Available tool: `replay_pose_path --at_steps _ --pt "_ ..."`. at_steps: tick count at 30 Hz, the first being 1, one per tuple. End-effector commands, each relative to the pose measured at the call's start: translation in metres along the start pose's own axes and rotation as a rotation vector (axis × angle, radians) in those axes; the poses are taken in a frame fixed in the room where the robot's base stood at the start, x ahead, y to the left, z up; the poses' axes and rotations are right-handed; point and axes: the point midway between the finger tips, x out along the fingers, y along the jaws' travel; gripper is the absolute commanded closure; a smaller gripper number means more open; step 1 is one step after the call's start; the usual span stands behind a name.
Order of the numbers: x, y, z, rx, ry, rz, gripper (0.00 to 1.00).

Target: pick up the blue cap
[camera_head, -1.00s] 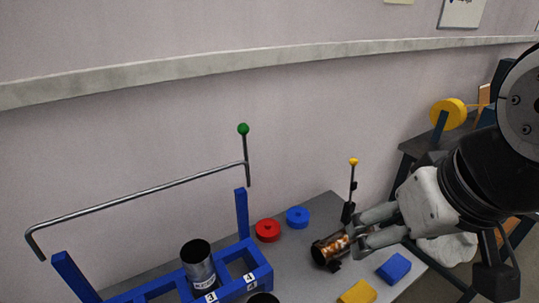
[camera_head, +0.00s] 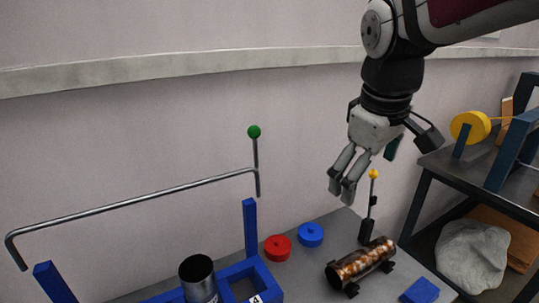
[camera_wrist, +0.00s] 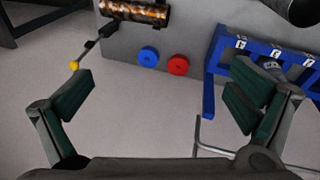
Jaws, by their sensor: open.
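The blue cap (camera_head: 311,234) is a small round disc with a hole or knob at its centre. It lies on the grey table near the back edge, beside the red cap (camera_head: 278,247). In the wrist view the blue cap (camera_wrist: 148,56) lies ahead of the fingers, left of the red cap (camera_wrist: 178,65). My gripper (camera_head: 341,190) is in the air above the table, up and to the right of the blue cap, fingers pointing down. In the wrist view my gripper (camera_wrist: 160,100) is wide open with nothing between its fingers.
A copper-coloured tube (camera_head: 361,263) lies on black supports. A black stand with a yellow ball (camera_head: 374,174) rises beside my gripper. A blue rack (camera_head: 251,230) with a metal bar and green knob stands left. A blue block (camera_head: 420,291) lies at front right.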

Motion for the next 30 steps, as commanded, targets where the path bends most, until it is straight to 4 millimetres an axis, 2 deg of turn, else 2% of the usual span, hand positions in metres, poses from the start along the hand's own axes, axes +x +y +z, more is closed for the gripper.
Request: replay_pose_path --at_steps 1,3,8,15,20,24,30 --pt "0.018 0.007 -0.016 -0.046 -0.015 -0.008 0.00" --pt "0.035 0.016 -0.034 -0.115 -0.031 -0.018 0.00" --pt "0.078 0.035 -0.075 -0.271 -0.060 -0.049 0.00" --pt "0.155 0.058 -0.130 -0.491 -0.082 -0.115 0.00" --pt "0.214 0.071 -0.160 -0.626 -0.082 -0.167 0.00" --pt "0.268 0.081 -0.181 -0.735 -0.074 -0.215 0.00" --pt "0.332 0.090 -0.200 -0.852 -0.053 -0.271 0.00"
